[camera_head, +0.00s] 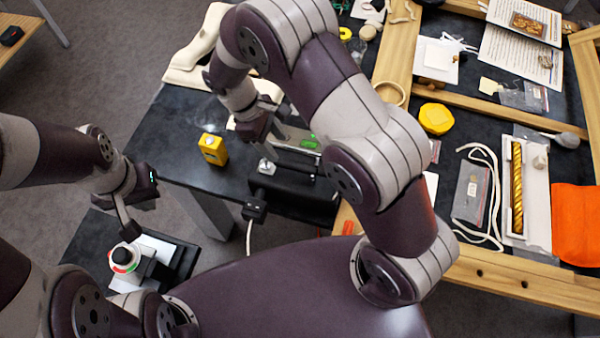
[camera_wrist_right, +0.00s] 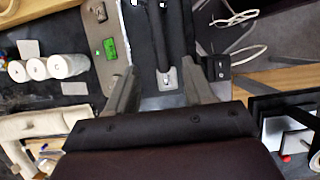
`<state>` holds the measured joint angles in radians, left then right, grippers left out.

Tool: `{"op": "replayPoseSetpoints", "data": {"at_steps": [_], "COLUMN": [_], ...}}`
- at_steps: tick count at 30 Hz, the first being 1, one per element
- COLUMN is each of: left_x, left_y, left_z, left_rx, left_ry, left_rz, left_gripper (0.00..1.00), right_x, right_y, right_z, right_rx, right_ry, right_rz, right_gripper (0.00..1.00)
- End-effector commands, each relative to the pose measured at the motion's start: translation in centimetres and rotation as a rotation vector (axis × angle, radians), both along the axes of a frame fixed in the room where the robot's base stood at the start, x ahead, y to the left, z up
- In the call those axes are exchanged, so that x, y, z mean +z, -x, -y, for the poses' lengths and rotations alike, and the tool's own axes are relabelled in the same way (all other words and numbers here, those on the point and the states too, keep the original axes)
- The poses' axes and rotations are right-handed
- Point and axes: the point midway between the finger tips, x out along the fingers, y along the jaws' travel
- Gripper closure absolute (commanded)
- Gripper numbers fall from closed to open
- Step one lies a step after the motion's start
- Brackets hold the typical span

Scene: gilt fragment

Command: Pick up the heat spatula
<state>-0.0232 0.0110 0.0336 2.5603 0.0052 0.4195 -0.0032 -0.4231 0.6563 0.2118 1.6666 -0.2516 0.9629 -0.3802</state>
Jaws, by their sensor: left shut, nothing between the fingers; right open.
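What looks like the heat spatula, a dark handle (camera_wrist_right: 172,30) ending near a small silver piece (camera_wrist_right: 167,79), shows between my right gripper's fingers in the right wrist view. In the head view the silver piece (camera_head: 266,166) sits just below my right gripper (camera_head: 264,150), beside a unit with a green display (camera_head: 308,142). My right gripper (camera_wrist_right: 160,85) is open, its fingers on either side of the silver piece; I cannot tell whether they touch it. My left gripper (camera_head: 129,231) is shut and empty, just above a round white knob with a red and green ring (camera_head: 124,258).
A yellow block (camera_head: 212,149) stands on the dark table left of my right gripper. A black block (camera_head: 285,190) lies at the front. White rolls (camera_wrist_right: 48,67) show in the wrist view. A wooden-framed table (camera_head: 500,272) with an orange cloth (camera_head: 578,225) is at right.

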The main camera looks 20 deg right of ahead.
Motion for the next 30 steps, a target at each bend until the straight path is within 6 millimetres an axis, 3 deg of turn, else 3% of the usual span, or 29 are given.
{"op": "replayPoseSetpoints", "data": {"at_steps": [1, 2, 3, 8, 12, 16, 23, 26, 28, 30], "left_x": [-2.6, -3.2, -1.3, -0.3, 1.7, 1.9, 1.8, 1.8, 1.8, 1.8], "left_y": [0.0, 0.0, 0.0, 0.0, 0.0, 0.0, 0.0, 0.0, 0.0, 0.0], "left_z": [0.0, 0.0, 0.0, 0.0, 0.0, 0.0, 0.0, 0.0, 0.0, 0.0], "left_rx": [0.000, 0.000, 0.000, 0.000, 0.000, 0.000, 0.000, 0.000, 0.000, 0.000], "left_ry": [0.000, 0.000, 0.000, 0.000, 0.000, 0.000, 0.000, 0.000, 0.000, 0.000], "left_rz": [0.000, 0.000, -0.001, 0.002, 0.001, 0.001, 0.001, 0.001, 0.001, 0.001], "left_gripper": [1.00, 1.00, 1.00, 1.00, 1.00, 1.00, 1.00, 1.00, 1.00, 1.00], "right_x": [-2.4, -2.8, -2.0, -3.6, -5.6, -7.8, -8.4, -8.4, -8.4, -8.4], "right_y": [0.2, 0.3, 0.6, 0.9, 1.7, 2.0, 2.0, 2.0, 2.0, 2.0], "right_z": [0.3, 0.5, 0.8, 1.4, 2.2, 2.8, 2.9, 2.9, 2.9, 2.9], "right_rx": [-0.001, -0.002, -0.003, -0.004, -0.003, -0.004, -0.005, -0.005, -0.005, -0.005], "right_ry": [-0.001, -0.001, 0.001, 0.000, 0.001, 0.000, -0.002, -0.002, -0.002, -0.003], "right_rz": [0.002, 0.002, -0.002, -0.001, -0.004, 0.000, 0.004, 0.004, 0.004, 0.003], "right_gripper": [0.48, 0.48, 0.48, 0.48, 0.48, 0.48, 0.48, 0.74, 0.97, 1.00]}}
